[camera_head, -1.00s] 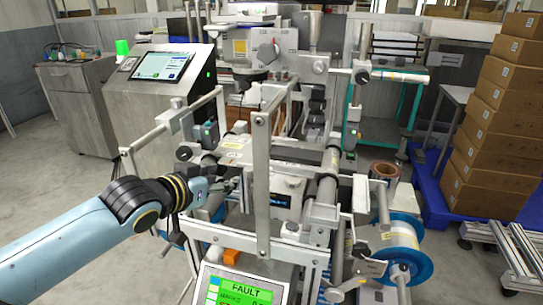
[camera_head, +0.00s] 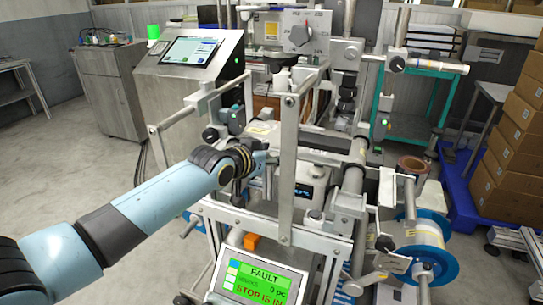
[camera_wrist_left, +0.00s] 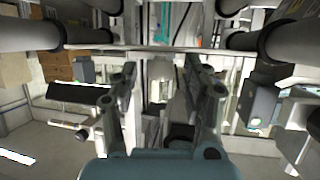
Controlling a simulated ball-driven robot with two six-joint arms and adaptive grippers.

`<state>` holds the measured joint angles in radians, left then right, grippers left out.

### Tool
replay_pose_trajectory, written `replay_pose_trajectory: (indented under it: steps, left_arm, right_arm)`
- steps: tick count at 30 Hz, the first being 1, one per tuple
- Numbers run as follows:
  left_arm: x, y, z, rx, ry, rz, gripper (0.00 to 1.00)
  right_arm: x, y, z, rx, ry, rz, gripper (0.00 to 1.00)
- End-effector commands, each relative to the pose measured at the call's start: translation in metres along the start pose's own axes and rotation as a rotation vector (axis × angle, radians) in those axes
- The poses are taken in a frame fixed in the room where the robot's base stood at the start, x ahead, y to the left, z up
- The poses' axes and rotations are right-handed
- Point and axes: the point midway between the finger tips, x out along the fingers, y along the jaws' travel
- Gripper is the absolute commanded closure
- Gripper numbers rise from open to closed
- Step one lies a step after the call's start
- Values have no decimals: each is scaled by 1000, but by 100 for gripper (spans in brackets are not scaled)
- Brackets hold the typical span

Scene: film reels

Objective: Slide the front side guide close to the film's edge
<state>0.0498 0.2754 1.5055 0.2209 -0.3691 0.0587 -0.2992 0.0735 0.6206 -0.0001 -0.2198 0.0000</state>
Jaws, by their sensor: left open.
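My left gripper (camera_head: 270,163) is at the left side of the film machine, partly hidden behind the upright bar (camera_head: 288,165) of the front frame. In the left wrist view the gripper (camera_wrist_left: 160,78) has its two fingers spread, with nothing held between them. A pale metal edge (camera_wrist_left: 160,48) runs across just beyond the fingertips. The front side guide and the film's edge cannot be told apart clearly from the machine's parts in either view. My right gripper is not seen.
A green-lit panel (camera_head: 262,278) reads FAULT and STOP IS IN at the front. A blue-flanged reel (camera_head: 428,262) sits at lower right. Rollers (camera_head: 352,180) stand right of the gripper. A console (camera_head: 190,90) stands behind left; boxes (camera_head: 510,150) stack at right. Open floor lies at left.

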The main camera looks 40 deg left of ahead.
Motion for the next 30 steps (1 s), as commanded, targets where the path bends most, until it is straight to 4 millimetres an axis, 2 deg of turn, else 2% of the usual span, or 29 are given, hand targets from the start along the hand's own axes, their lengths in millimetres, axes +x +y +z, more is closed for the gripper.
replay_pose_trajectory:
  steps: [1,12,21,27,30]
  left_arm:
    - [0,0,0,0,0,0,54]
    - [0,0,0,0,0,0,100]
    - [0,0,0,-1,0,0,100]
    - [15,-3,-6,-2,0,0,100]
    - [14,-3,-6,-1,0,0,100]
  right_arm:
    - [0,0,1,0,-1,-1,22]
    - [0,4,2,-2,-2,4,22]
    - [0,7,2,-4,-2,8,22]
    - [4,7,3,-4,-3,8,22]
    - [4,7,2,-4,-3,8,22]
